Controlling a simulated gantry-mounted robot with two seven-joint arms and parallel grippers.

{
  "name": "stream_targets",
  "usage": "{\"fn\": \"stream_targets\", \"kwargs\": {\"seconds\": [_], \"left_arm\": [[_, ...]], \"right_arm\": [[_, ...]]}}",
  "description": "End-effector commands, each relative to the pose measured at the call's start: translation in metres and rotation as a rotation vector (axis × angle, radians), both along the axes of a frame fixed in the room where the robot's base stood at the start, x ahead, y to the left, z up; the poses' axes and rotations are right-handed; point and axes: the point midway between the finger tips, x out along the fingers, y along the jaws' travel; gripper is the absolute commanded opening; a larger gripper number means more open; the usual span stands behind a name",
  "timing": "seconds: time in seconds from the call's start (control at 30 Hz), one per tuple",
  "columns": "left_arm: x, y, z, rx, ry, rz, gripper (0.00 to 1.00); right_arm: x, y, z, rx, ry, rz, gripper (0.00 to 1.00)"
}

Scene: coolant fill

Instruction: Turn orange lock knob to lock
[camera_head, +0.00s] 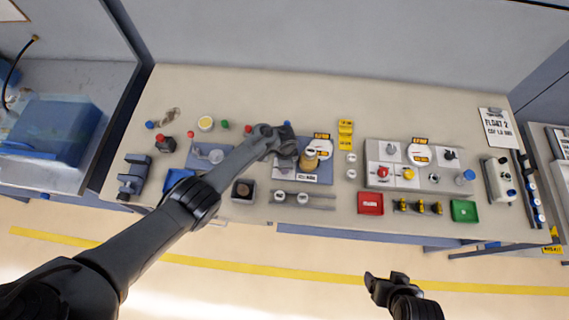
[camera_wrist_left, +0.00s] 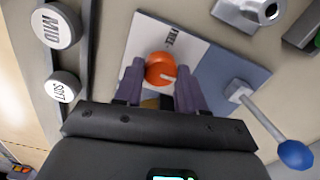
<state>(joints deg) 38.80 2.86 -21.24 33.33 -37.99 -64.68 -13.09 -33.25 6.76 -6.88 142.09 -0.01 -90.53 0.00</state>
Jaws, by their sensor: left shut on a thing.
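The orange lock knob (camera_wrist_left: 160,69) sits on a white plate (camera_wrist_left: 140,50) with a "FREE" label beside it. A pale pointer mark on the knob points to the right in the left wrist view. My left gripper (camera_wrist_left: 158,86) has its two fingers on either side of the knob and is shut on it. In the head view my left gripper (camera_head: 284,154) is over the blue-grey panel (camera_head: 322,172), and it hides the knob there. My right gripper (camera_head: 386,282) is open and empty, in front of the bench over the floor.
A blue-ball lever (camera_wrist_left: 295,154) stands beside the knob. White "MID" (camera_wrist_left: 55,25) and "SOFT" (camera_wrist_left: 62,86) caps are at the left of the wrist view. A red tray (camera_head: 370,203) and green tray (camera_head: 464,211) lie further right.

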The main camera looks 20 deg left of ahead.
Motion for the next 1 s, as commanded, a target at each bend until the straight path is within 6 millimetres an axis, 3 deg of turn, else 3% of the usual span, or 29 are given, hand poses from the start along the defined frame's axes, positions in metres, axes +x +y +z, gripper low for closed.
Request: {"fn": "stream_targets", "kwargs": {"seconds": [0.43,0.47,0.6,1.0], "left_arm": [[-0.0001,0.0000,-0.0001,0.000,0.000,-0.013,0.09],[-0.0001,0.0000,-0.0001,0.000,0.000,-0.013,0.43],[-0.0001,0.0000,-0.0001,0.000,0.000,-0.012,0.64],[0.0003,-0.0002,0.0061,-0.001,0.000,-0.011,0.65]], "right_arm": [[-0.0001,-0.0017,-0.0003,-0.007,0.000,0.004,0.78],[-0.0001,-0.0016,-0.0003,-0.007,0.000,0.004,0.78],[0.0000,-0.0013,-0.0002,-0.005,0.000,0.004,0.78],[0.0001,0.0005,0.0032,0.003,-0.001,-0.001,0.78]]}}
